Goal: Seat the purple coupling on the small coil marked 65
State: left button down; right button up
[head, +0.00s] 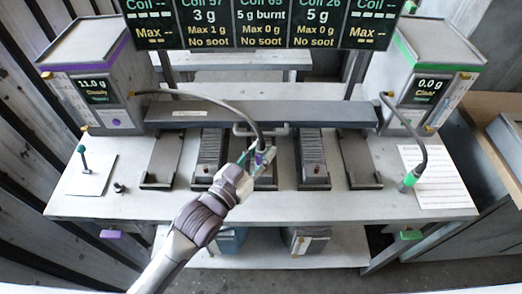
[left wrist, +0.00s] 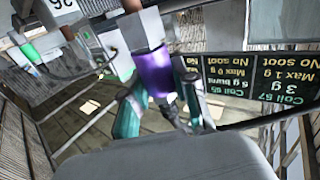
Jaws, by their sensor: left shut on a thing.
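The purple coupling (head: 260,158) is at the end of a dark hose (head: 215,99) that runs from the purple-trimmed machine. My left gripper (head: 262,150) is shut on it, over the middle slot of the bench. In the left wrist view the purple coupling (left wrist: 154,72) sits between the teal fingers of my left gripper (left wrist: 158,104). The middle coil (head: 266,183), below the board's Coil 65 column, is mostly hidden by my gripper. I cannot tell whether coupling and coil touch. My right gripper is not in view.
Dark ribbed coils stand left (head: 208,155) and right (head: 313,155) of the middle. Empty trays lie at outer left (head: 162,158) and outer right (head: 358,158).

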pick_arm(q)
jog(key=shift+f+b, duration=0.45)
jog(key=shift+f, duration=0.3)
jog(key=c, duration=0.8)
grip_release()
jog(key=v, duration=1.2)
jog(key=shift+r, duration=0.1)
jog(key=shift+s, duration=0.1)
